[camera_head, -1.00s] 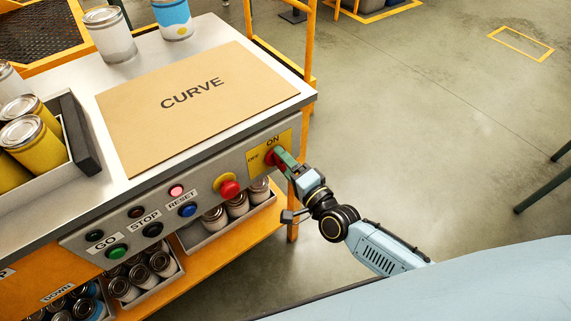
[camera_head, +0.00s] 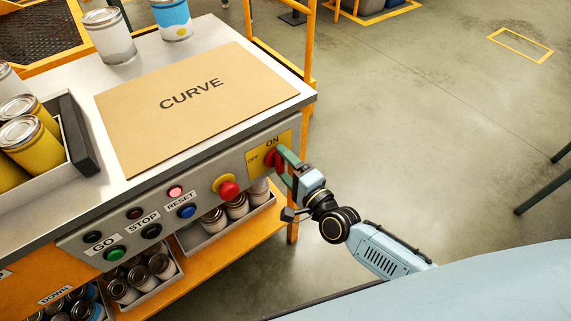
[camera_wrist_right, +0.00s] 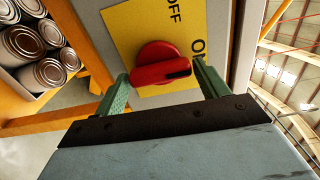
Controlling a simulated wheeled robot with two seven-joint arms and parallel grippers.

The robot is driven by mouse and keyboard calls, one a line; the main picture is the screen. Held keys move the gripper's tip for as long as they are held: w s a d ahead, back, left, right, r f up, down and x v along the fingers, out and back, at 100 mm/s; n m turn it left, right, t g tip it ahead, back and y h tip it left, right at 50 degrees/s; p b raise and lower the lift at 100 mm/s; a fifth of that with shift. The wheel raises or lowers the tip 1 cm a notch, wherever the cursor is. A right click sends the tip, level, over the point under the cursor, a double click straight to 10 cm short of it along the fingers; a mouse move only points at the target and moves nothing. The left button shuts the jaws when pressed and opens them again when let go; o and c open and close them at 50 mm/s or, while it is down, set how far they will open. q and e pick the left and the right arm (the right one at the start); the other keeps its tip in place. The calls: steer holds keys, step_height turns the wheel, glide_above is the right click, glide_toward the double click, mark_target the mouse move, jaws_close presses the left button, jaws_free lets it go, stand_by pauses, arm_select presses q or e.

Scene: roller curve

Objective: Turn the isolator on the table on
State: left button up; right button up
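The isolator is a red rotary knob (camera_head: 275,158) on a yellow plate (camera_wrist_right: 120,27) marked ON and OFF, at the right end of the table's front panel. In the right wrist view the knob (camera_wrist_right: 158,66) lies crosswise, its black-marked end towards ON. My right gripper (camera_head: 284,164) is at the knob. In the right wrist view its green fingers (camera_wrist_right: 161,82) are spread wide, one near each end of the knob. Contact is hard to tell. The fingers partly cover the knob in the head view. My left gripper is out of view.
A red mushroom button (camera_head: 228,188) and several smaller buttons lie left along the panel. A board marked CURVE (camera_head: 200,115) lies on the table. Cans (camera_head: 238,206) fill trays below. An orange post (camera_head: 307,45) rises behind the table's right corner.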

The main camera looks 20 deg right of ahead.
steer(key=shift+o, duration=1.2)
steer(key=shift+s, duration=0.1)
steer(key=shift+s+d, duration=0.2)
steer(key=shift+s, duration=0.15)
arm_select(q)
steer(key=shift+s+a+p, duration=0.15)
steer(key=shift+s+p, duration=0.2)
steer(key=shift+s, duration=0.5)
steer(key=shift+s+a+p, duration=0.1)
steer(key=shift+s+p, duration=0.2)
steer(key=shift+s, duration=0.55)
arm_select(e)
steer(key=v, duration=1.2)
steer(key=shift+s, duration=0.2)
